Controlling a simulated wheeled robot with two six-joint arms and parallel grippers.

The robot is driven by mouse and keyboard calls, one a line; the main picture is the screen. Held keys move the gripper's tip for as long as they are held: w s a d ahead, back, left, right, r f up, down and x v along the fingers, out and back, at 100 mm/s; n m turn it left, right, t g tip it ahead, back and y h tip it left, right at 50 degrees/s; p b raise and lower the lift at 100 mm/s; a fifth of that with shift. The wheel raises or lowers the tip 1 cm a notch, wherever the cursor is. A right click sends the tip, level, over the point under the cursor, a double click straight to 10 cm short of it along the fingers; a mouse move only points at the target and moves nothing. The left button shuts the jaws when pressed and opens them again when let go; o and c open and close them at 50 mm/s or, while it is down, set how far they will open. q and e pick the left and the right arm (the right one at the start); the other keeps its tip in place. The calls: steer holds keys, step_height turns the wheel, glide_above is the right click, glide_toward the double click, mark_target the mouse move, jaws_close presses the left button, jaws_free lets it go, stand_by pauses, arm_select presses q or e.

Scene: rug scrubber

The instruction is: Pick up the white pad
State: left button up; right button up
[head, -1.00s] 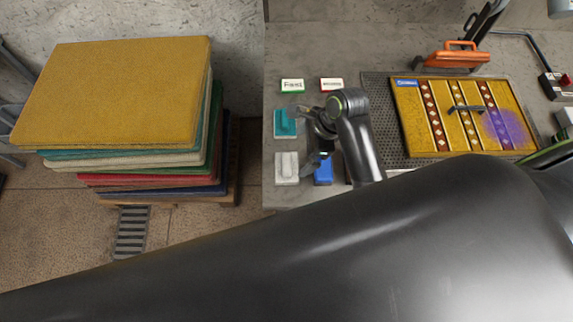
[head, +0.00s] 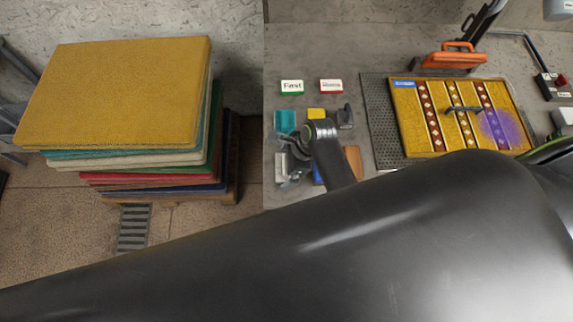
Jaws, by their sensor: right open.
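The white pad (head: 279,162) lies on the grey bench near its left front edge, in front of the teal pad (head: 284,122). My right gripper (head: 291,178) is open and sits over the white pad, covering much of it. I cannot tell whether the fingers touch the pad or are around it. My left gripper is not in view.
A yellow pad (head: 316,113), a black tool (head: 345,117), a partly hidden blue pad (head: 318,175) and a brown block (head: 353,160) are close by. Two label cards (head: 291,87) stand behind. A patterned rug (head: 408,120) lies right; stacked rugs (head: 120,90) stand left.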

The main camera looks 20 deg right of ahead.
steer(key=c, duration=0.7)
step_height(320, 180, up, 10)
steer(key=shift+f+b, duration=0.1)
steer(key=shift+b, duration=0.65)
